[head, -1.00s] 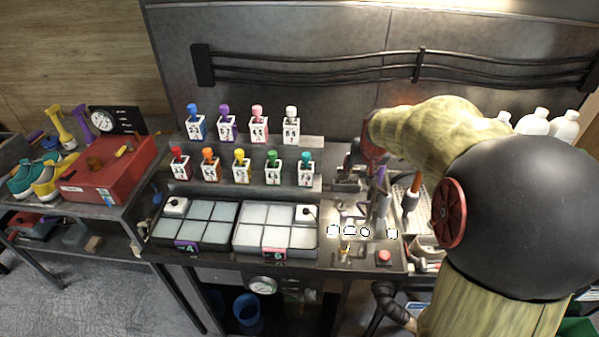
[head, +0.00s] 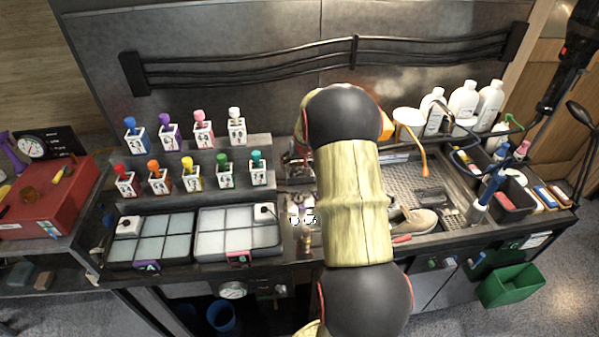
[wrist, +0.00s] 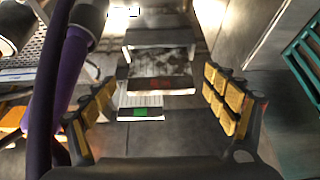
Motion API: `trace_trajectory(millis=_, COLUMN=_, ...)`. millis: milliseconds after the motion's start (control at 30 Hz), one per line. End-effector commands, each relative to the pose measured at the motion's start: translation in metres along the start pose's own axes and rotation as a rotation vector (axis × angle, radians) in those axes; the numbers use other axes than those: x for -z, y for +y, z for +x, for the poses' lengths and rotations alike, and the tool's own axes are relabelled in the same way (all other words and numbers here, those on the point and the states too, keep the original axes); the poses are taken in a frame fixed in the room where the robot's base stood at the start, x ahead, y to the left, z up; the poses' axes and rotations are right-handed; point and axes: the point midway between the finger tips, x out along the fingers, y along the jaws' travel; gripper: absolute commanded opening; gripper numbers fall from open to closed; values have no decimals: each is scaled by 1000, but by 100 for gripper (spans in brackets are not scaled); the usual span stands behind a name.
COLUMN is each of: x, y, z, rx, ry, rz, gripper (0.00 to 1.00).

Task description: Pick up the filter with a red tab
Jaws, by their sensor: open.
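In the wrist view, a filter with a red-marked dark tab (wrist: 160,84) lies ahead between my fingers. Its top is pale and mottled. A whitish filter with a green tab (wrist: 141,112) lies nearer and a little to the left. My gripper (wrist: 159,75) is open, with yellow-padded fingers on either side of the view and nothing held. I cannot tell how far above the filters the fingers are. In the head view my arm covers the gripper, and I cannot make out the filters there.
A purple tube (wrist: 63,75) runs close by the left finger. A teal slatted crate (wrist: 303,60) is at right. In the head view, two gridded trays (head: 150,240) and rows of coloured-topped bottles stand left, and a sneaker (head: 412,219) sits on the grated sink at right.

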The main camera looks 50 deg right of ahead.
Motion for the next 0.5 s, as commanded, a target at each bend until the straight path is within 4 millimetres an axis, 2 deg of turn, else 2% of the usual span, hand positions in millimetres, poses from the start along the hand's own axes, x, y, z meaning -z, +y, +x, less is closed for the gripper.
trace_trajectory(millis=100, x=-2, y=0, z=20, rx=0, ry=-2, rz=0, gripper=86)
trace_trajectory(millis=200, x=-1, y=0, z=27, rx=0, ry=0, rz=0, gripper=86)
trace_trajectory(millis=400, x=-1, y=-1, z=27, rx=0, ry=0, rz=0, gripper=86)
trace_trajectory(millis=500, x=-1, y=-1, z=27, rx=0, ry=0, rz=0, gripper=80)
